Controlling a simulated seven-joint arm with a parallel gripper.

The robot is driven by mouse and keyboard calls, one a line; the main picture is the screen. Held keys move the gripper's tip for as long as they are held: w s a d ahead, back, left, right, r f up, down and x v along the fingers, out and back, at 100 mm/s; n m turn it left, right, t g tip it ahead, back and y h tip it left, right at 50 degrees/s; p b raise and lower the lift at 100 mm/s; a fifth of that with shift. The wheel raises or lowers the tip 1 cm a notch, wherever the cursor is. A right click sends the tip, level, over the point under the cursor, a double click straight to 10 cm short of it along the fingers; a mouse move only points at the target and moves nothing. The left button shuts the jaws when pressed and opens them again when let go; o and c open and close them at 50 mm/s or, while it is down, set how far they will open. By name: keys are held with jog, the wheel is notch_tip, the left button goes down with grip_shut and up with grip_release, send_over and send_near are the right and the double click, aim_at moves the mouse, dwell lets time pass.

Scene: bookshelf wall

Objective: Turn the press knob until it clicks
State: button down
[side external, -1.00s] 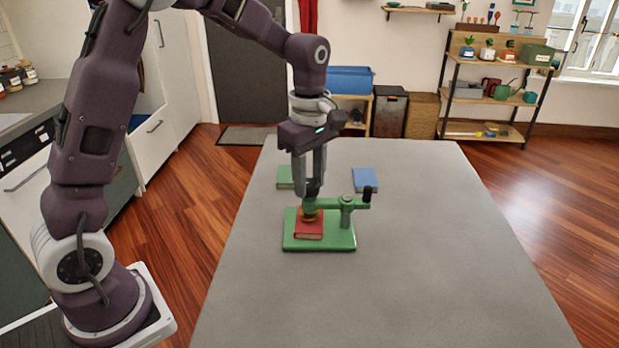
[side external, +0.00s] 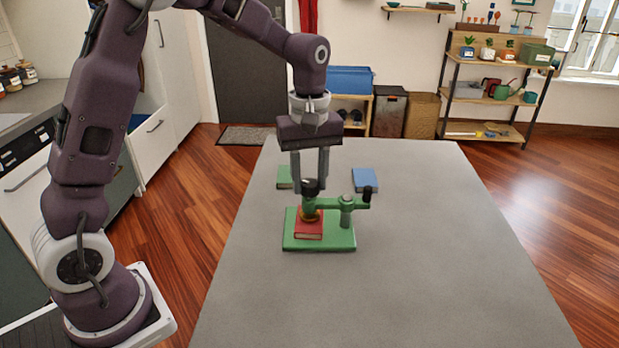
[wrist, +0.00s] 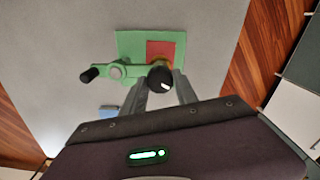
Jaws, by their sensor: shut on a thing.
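The green press (side external: 347,236) stands on the grey table with a red book (side external: 308,229) on its base, under the press plate. Its black knob (side external: 311,186) sits on top of the press arm, above the red book. In the wrist view the knob (wrist: 158,78) is a dark round cap with a white mark. My gripper (side external: 312,184) points straight down and is shut on the knob, one finger on each side. The fingers (wrist: 162,85) also show in the wrist view, straddling the knob. The plate under the arm is partly hidden.
A blue book (side external: 364,179) lies behind the press on the right, a green book (side external: 285,177) behind on the left. The table's front and right are clear.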

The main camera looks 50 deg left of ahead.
aim_at(310, 183)
jog(key=m, duration=0.5)
jog(key=shift+m, duration=0.3)
jog(key=m, duration=1.2)
jog(key=shift+m, duration=0.4)
jog(key=m, duration=0.5)
jog(key=shift+m, duration=0.3)
jog(key=c, duration=0.9)
grip_release()
jog(key=shift+c, duration=0.2)
notch_tip(310, 183, up, 7)
jog(key=shift+r, duration=0.1)
